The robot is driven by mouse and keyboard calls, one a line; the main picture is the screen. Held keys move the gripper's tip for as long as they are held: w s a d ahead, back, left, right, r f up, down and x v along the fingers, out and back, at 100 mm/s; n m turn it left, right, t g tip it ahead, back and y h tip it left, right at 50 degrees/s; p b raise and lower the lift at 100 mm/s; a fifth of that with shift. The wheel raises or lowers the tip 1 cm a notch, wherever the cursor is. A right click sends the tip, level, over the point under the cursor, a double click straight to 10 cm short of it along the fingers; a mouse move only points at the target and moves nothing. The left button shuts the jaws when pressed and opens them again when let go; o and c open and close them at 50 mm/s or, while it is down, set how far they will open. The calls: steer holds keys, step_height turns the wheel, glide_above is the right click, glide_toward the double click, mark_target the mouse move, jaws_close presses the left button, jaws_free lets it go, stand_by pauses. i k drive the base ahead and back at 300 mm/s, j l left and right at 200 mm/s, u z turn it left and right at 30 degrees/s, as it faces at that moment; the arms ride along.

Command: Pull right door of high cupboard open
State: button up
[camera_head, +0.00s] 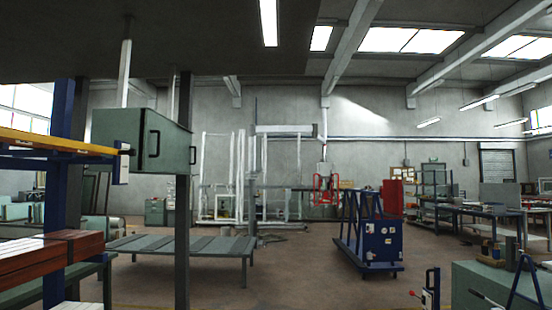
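The high cupboard (117,140) is a grey-green metal box hung high on the left of the head view, below the dark ceiling. Its door front (168,148) faces right and is seen at a slant. One dark handle (154,144) is near the front's left end. Another dark handle (193,155) is at its right edge. The doors look closed, but the seam between them is not clear at this size. My gripper and arm are not in view.
A dark post (183,240) stands below the cupboard's right end. A low grey slatted table (185,245) is behind it. An orange-edged shelf (55,142) and reddish-brown beams (55,255) are at left. A blue cart (370,240) stands at right, with open floor between.

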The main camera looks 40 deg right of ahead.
mark_target(184, 141)
steer(key=z, duration=0.5)
steer(key=i+z, duration=0.2)
steer(key=i, duration=2.2)
